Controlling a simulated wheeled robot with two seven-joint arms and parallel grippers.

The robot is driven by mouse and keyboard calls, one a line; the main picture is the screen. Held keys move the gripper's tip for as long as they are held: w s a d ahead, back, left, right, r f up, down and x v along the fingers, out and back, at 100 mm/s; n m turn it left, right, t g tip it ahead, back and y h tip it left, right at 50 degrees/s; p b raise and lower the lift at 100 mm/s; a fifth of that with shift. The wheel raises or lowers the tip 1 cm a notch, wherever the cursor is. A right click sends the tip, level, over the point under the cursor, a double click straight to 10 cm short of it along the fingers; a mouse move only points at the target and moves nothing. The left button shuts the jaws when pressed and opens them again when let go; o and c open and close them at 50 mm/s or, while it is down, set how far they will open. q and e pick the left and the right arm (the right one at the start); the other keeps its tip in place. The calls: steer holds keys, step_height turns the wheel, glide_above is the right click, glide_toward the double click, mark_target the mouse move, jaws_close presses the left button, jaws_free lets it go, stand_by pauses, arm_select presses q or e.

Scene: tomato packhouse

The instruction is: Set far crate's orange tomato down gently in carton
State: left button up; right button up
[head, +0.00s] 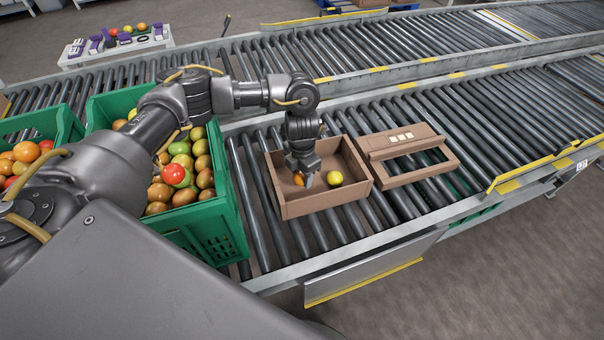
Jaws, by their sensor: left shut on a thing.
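My left gripper (304,178) reaches down inside the open brown carton (315,200) on the roller conveyor. It is shut on an orange tomato (298,180), which is partly hidden by the fingers. The tomato is low inside the carton; I cannot tell whether it touches the floor. A yellow tomato (335,178) lies in the carton just right of the gripper. A green crate (222,215) full of mixed tomatoes stands left of the carton, partly hidden by my left arm. My right gripper is not in view.
A second green crate (67,128) with tomatoes is at the far left. A brown carton lid or frame with a window (408,155) lies right of the carton. A second roller conveyor (350,45) runs behind. The rollers to the right are clear.

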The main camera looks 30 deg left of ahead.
arm_select(q)
steer(key=shift+f+b, duration=0.55)
steer(key=shift+f, duration=0.2)
stand_by(0.8)
steer(key=o, duration=0.8)
steer(key=c, duration=0.3)
